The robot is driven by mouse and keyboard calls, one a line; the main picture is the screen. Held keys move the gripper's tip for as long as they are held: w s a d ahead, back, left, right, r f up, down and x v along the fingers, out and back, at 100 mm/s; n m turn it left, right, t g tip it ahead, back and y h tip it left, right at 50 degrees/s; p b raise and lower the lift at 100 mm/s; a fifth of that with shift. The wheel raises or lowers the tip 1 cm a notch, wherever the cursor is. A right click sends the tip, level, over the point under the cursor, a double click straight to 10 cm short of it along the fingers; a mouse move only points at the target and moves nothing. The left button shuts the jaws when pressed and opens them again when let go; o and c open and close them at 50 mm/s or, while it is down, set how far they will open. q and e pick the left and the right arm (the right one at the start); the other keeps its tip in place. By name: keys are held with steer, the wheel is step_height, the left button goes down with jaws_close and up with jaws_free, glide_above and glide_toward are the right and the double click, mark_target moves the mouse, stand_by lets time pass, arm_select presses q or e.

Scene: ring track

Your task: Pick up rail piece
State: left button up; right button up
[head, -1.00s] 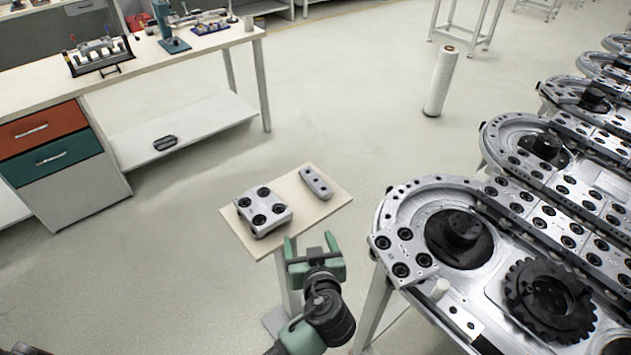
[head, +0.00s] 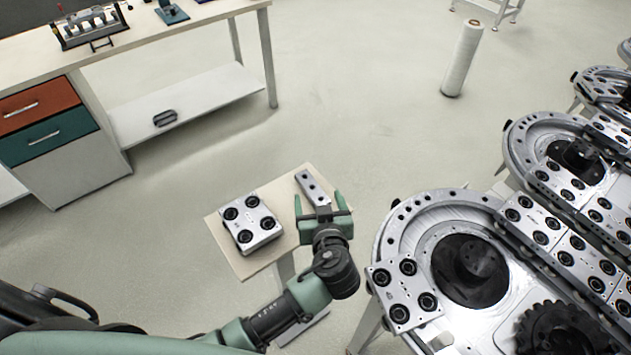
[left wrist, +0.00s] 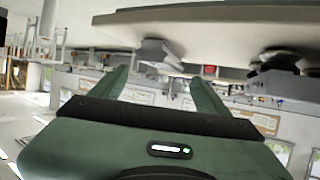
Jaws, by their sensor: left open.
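The rail piece appears to be the narrow grey bar (head: 311,184) with dark holes, lying at the right side of a small beige-topped stand (head: 238,262). A squarer grey block (head: 250,222) with several black-ringed holes lies to its left. My left gripper (head: 319,203) is open and empty at the near end of the bar, its fingertips either side of that end in the picture. I cannot tell its height over the stand. The left wrist view is upside down; the open fingers (left wrist: 162,85) point towards a grey piece (left wrist: 155,52), probably the bar. My right gripper is out of view.
A metal ring track (head: 405,225) with wheels and carriages stands close on the right. A workbench (head: 190,18) with drawers is at the back left. A white roll (head: 461,60) stands on the floor behind. The floor between is clear.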

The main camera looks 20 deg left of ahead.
mark_target(313, 189)
arm_select(q)
steer(key=shift+w+a+f+p, duration=0.25)
steer(key=shift+w+a+p, duration=0.55)
steer(key=shift+w+p, duration=0.15)
steer(key=x, duration=0.3)
steer(key=shift+d+f, duration=0.1)
steer(key=shift+f, duration=0.2)
steer(key=shift+s, duration=0.1)
jaws_close()
steer(key=shift+r, duration=0.1)
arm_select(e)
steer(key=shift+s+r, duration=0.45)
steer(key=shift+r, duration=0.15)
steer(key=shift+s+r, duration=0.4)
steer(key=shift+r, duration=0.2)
